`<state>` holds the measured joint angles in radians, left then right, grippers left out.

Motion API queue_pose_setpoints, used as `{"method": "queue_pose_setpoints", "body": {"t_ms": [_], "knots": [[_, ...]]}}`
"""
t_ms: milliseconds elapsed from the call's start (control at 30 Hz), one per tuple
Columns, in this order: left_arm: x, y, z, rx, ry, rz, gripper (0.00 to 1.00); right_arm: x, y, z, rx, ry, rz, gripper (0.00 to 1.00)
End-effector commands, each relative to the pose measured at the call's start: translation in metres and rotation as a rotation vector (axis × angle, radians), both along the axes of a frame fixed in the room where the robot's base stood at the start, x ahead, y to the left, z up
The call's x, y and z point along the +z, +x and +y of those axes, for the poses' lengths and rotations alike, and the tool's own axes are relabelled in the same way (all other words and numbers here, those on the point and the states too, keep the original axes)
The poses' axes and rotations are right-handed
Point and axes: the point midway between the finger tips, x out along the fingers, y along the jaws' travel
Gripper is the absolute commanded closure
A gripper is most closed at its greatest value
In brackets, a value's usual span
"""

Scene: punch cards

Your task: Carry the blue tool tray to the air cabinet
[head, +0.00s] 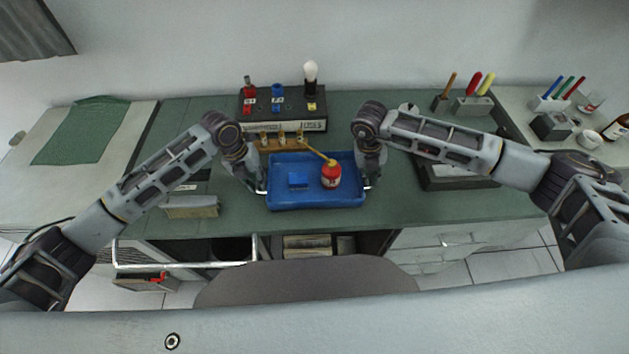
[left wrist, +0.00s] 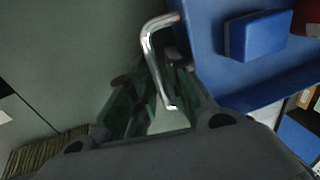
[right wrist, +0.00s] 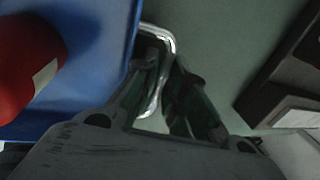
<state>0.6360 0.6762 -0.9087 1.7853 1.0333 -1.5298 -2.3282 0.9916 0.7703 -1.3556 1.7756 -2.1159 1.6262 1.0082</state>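The blue tool tray (head: 316,201) lies flat on the green bench mat in the head view. It holds a blue block (head: 298,180) and a red container with a yellow top and spout (head: 331,175). A metal handle stands at each end of the tray. My left gripper (head: 260,187) is at the left handle (left wrist: 149,42); its fingers close around the bar in the left wrist view. My right gripper (head: 369,183) is at the right handle (right wrist: 166,38), its fingers on both sides of the bar. I cannot identify the air cabinet.
Behind the tray stand a black box with bulb and coloured parts (head: 283,122) and a wooden rack with brass pieces (head: 285,140). Tool holders (head: 472,106) stand back right. A green cloth (head: 82,131) lies on the left white counter.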

Motion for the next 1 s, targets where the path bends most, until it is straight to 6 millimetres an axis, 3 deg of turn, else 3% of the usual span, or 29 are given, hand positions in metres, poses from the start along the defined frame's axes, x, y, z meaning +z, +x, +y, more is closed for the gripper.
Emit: {"method": "queue_pose_setpoints", "body": {"t_ms": [367,500,567,1000], "knots": [[-0.0043,-0.0003,-0.0006,0.000,0.000,0.001,0.81,-0.0040,0.0000,-0.0009,0.000,-0.001,0.000,0.86],[-0.0043,-0.0003,-0.0005,0.000,0.000,0.001,0.95,-0.0039,0.0000,-0.0009,0.000,-0.001,0.000,1.00],[-0.0042,-0.0003,-0.0005,0.000,0.000,0.001,1.00,-0.0039,0.0000,-0.0009,0.000,-0.001,0.000,1.00],[-0.0031,0.0002,-0.0008,0.000,-0.001,-0.001,1.00,-0.0028,0.0005,-0.0006,0.000,0.000,-0.002,1.00]]}}
